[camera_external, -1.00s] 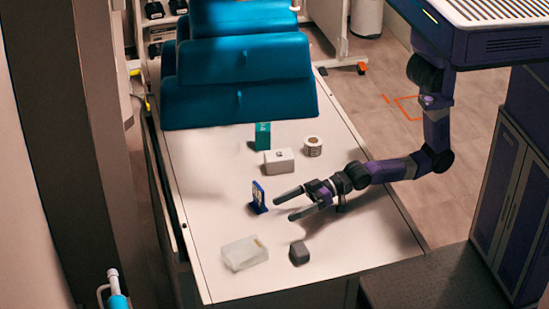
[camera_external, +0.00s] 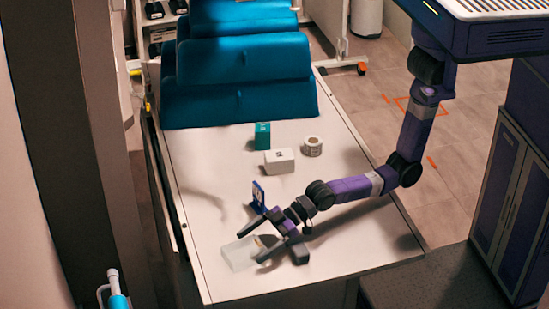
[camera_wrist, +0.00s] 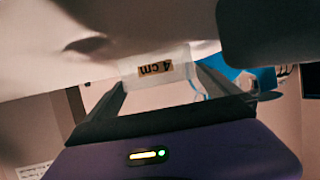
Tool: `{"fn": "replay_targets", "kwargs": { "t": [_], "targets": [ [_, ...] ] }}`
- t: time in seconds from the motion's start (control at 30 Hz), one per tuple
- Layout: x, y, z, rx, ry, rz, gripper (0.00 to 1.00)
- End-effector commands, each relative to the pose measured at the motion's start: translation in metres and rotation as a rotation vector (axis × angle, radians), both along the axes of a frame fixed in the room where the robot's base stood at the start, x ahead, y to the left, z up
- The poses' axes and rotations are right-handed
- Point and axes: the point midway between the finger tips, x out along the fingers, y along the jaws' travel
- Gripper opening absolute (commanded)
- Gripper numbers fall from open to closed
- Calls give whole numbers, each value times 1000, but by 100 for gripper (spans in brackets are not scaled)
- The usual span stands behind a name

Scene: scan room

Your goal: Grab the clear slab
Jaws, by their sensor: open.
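The clear slab (camera_external: 236,255) lies flat near the front left of the white table, a whitish see-through block. Its right end is partly hidden by my gripper (camera_external: 255,235). My gripper is open and empty, with its fingers reaching left toward the slab. In the wrist view the slab's end face (camera_wrist: 150,56) carries a label reading "4 cm", upside down. That face appears just beyond and between the two open fingertips. I cannot tell whether a finger touches it.
A dark grey block (camera_external: 299,254) stands right beside my gripper. A blue-and-white upright card-like item (camera_external: 258,196) stands close behind it. A white box (camera_external: 279,161), a teal box (camera_external: 262,136) and a label roll (camera_external: 312,146) are farther back. The table's front right is clear.

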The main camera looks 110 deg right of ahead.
Motion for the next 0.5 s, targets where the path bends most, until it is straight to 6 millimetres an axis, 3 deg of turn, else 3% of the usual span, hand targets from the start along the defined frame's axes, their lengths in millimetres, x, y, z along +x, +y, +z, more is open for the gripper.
{"fn": "replay_targets", "kwargs": {
  "t": [0.2, 0.5],
  "targets": [
    [26, 8, -8, 0, 0, 0, 100],
    [35, 10, -12, 1, -1, -1, 100]
  ]
}}
